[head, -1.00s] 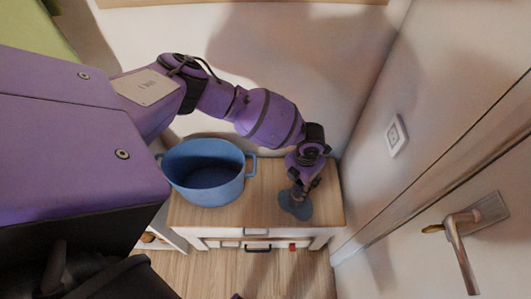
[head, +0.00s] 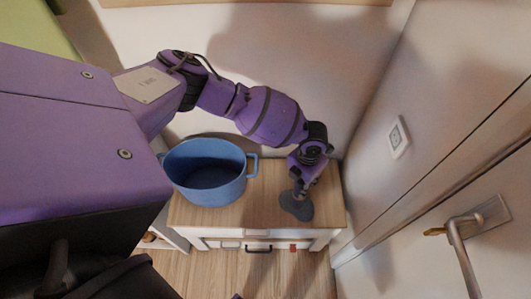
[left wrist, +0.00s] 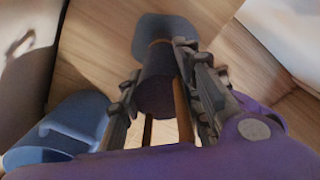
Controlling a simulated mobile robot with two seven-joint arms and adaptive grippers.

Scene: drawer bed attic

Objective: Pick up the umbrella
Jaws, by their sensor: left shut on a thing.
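The umbrella (head: 296,208) shows as a blue-grey shape on the right part of the wooden cabinet top. In the left wrist view, the umbrella (left wrist: 156,92) is a dark rolled body with a wider blue-grey part beyond it and thin wooden rods running back toward the wrist. My left gripper (head: 299,190) points down at it from above. The fingers of the left gripper (left wrist: 158,68) are on both sides of the dark body and shut on it. I cannot tell whether it is clear of the cabinet top. My right gripper is not in view.
A blue pot (head: 205,172) stands left of the umbrella on the cabinet (head: 240,215). The wall (head: 290,90) rises close behind. A door with a metal handle (head: 462,228) is at the right. Bare cabinet top lies between pot and umbrella.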

